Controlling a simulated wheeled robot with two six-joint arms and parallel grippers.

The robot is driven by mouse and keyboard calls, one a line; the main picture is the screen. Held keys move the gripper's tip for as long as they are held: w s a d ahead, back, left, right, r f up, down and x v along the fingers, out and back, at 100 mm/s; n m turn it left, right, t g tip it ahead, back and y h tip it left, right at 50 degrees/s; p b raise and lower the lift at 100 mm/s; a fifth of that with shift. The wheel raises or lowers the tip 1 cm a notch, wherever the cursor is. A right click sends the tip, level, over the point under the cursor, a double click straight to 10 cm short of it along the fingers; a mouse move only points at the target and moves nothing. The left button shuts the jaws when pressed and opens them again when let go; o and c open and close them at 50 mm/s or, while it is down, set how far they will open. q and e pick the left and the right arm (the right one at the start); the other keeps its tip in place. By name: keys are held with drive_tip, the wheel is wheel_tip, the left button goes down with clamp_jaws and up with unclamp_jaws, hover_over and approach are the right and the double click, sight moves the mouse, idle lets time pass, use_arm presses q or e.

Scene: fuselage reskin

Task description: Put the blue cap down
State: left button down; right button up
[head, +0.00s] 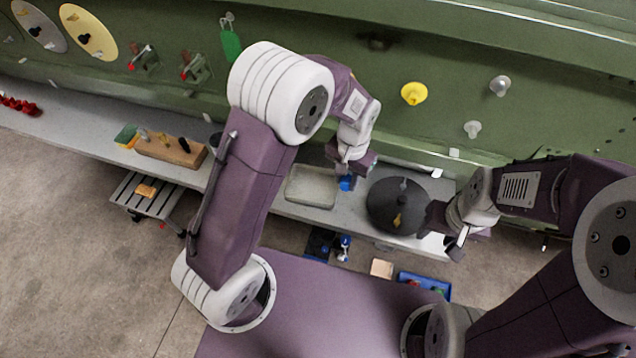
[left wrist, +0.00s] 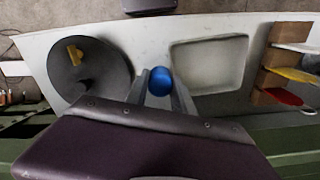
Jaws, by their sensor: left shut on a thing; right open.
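The blue cap (left wrist: 160,81) is between the fingertips of my left gripper (left wrist: 160,92) in the left wrist view. It also shows as a small blue patch (head: 346,183) in the head view, below my left gripper (head: 348,172). The left gripper is shut on the cap, between the pale tray and the dark round disc. I cannot tell whether the cap touches the shelf. My right gripper (head: 457,243) is open at the right of the disc, near the shelf's front edge; its fingertips show only partly.
A shallow pale tray (head: 312,187) and a dark round disc (head: 398,207) with a yellow knob lie on the grey shelf (head: 262,190). A wooden block (head: 170,150) with tools stands further left. The green wall (head: 440,130) rises behind, with yellow and grey knobs.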

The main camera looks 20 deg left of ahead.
use_arm(q)
drive_tip(key=p, duration=0.1)
hover_over(324, 190)
wheel_tip(324, 190, down, 4)
drive_tip(key=shift+r, duration=0.1)
drive_tip(key=shift+f, duration=0.45)
wheel_tip(324, 190, down, 3)
drive_tip(key=shift+r+p, duration=0.2)
drive_tip(key=shift+p, duration=0.4)
drive_tip(key=shift+w+f, duration=0.1)
drive_tip(key=shift+f, duration=0.25)
drive_tip(key=c, duration=1.4)
unclamp_jaws()
drive_tip(key=shift+o, duration=0.2)
